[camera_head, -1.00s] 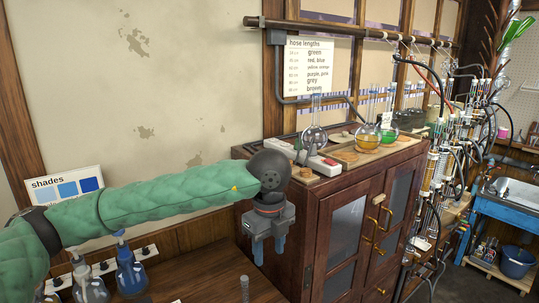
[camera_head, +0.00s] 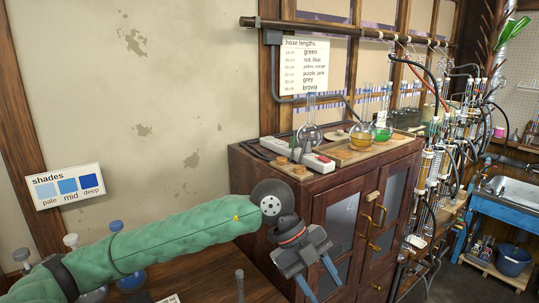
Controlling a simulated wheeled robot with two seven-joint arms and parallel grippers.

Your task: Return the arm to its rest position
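My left arm, in a green quilted sleeve, reaches in from the lower left. Its gripper (camera_head: 320,284) hangs tilted in front of the wooden cabinet (camera_head: 338,212). The two blue fingertips are apart and nothing shows between them. My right gripper is not in view.
Glass flasks stand on the cabinet top, among them a clear one (camera_head: 311,130), one with orange liquid (camera_head: 363,140) and one with green liquid (camera_head: 382,133). Blue-stoppered flasks (camera_head: 131,281) stand behind my sleeve on the wooden bench (camera_head: 205,285). A thin grey post (camera_head: 240,286) rises near the gripper.

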